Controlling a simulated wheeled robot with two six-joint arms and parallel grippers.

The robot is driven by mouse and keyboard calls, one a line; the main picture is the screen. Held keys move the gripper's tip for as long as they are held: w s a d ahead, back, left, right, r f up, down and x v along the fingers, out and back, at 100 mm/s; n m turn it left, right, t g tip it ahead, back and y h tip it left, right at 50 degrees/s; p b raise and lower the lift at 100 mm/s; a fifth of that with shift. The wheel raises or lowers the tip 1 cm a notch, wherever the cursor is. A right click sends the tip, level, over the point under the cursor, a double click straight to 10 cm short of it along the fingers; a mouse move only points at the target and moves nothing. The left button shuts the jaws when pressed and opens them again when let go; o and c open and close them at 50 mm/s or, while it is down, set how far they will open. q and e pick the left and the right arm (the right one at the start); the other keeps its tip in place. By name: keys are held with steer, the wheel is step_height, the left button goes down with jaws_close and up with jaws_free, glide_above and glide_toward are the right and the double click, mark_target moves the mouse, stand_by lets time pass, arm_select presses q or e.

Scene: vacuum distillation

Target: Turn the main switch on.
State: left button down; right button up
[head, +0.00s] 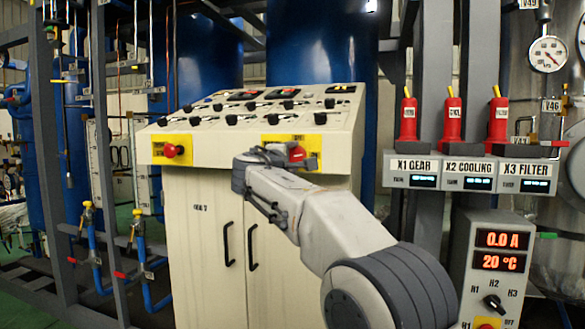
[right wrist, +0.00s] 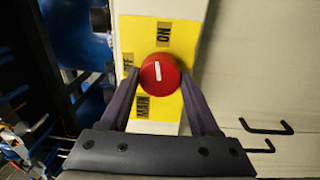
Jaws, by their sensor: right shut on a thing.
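The main switch is a red round knob (right wrist: 160,74) on a yellow plate (right wrist: 150,28) marked ON, OFF and MAIN. In the right wrist view its white mark runs nearly up and down, with its upper end toward the ON label. In the head view the knob (head: 297,153) shows at the right of the cabinet's front edge, partly hidden by my gripper. My right gripper (right wrist: 160,80) is shut on the knob, with one finger on each side. My left gripper is not in view.
A cream control cabinet (head: 205,250) with two black door handles carries the switch. Another red knob (head: 172,150) sits on a yellow plate at its left. At the right are labelled boxes (head: 468,172) with red devices and a heater panel (head: 487,270).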

steer(key=shift+f+m+b, duration=0.1)
steer(key=shift+m+b, duration=0.4)
steer(key=shift+m, duration=0.6)
steer(key=o, duration=1.4)
steer(key=shift+c, duration=0.2)
steer(key=b+v, duration=0.2)
steer(key=v, duration=0.8)
steer(key=shift+s+a+b, duration=0.2)
steer(key=shift+b, duration=0.1)
